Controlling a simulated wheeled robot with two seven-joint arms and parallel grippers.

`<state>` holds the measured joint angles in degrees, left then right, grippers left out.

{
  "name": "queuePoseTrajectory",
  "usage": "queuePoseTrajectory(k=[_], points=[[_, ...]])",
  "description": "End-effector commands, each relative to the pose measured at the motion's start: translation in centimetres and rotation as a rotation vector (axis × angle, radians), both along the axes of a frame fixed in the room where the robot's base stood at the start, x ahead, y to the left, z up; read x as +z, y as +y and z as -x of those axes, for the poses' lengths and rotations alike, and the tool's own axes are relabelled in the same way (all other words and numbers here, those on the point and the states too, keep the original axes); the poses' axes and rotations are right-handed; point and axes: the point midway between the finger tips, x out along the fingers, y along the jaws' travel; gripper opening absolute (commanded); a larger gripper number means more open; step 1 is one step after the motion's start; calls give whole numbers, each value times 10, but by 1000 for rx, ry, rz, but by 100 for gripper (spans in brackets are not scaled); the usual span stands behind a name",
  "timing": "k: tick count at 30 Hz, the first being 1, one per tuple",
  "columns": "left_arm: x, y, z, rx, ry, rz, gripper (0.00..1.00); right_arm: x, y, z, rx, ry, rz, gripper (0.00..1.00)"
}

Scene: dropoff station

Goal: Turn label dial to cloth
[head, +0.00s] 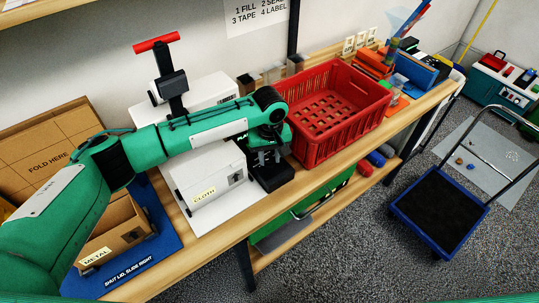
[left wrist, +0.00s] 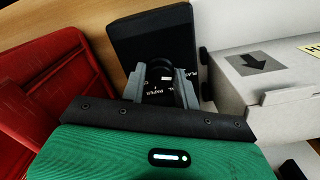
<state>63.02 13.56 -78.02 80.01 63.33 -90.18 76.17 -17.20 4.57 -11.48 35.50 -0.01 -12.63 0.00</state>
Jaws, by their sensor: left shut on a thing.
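The label dial unit is a black box (head: 272,177) on the table, between a white box with a CLOTH label (head: 207,178) and the red crate. My left gripper (head: 266,153) is right over it, with its fingers down at its top. In the left wrist view, the black box (left wrist: 152,36) carries white lettering, of which PAPER and part of another word can be read. There my left gripper (left wrist: 160,88) is shut on the dial's knob, which sits between the two fingers. The fingers and the grey palm hide most of the dial, so its setting cannot be read.
The red crate (head: 330,88) stands close to the right of the dial. A cardboard box labelled METAL (head: 118,222) sits on a blue mat (head: 168,240) at the left. A red-handled press (head: 171,80) stands behind my arm. A cart (head: 440,215) is on the floor.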

Motion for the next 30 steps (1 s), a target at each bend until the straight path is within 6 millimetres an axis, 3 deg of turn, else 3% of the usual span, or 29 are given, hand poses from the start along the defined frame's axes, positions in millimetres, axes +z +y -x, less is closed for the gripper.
queuePoseTrajectory(k=[11, 30], points=[[4, 0, 0, -207, 3, 1, 8, 26, 0, -1, 0, -1, 0, 36], [3, 0, 0, -811, 2, 0, 8, 67, 0, -1, -1, -2, -1, 36]])
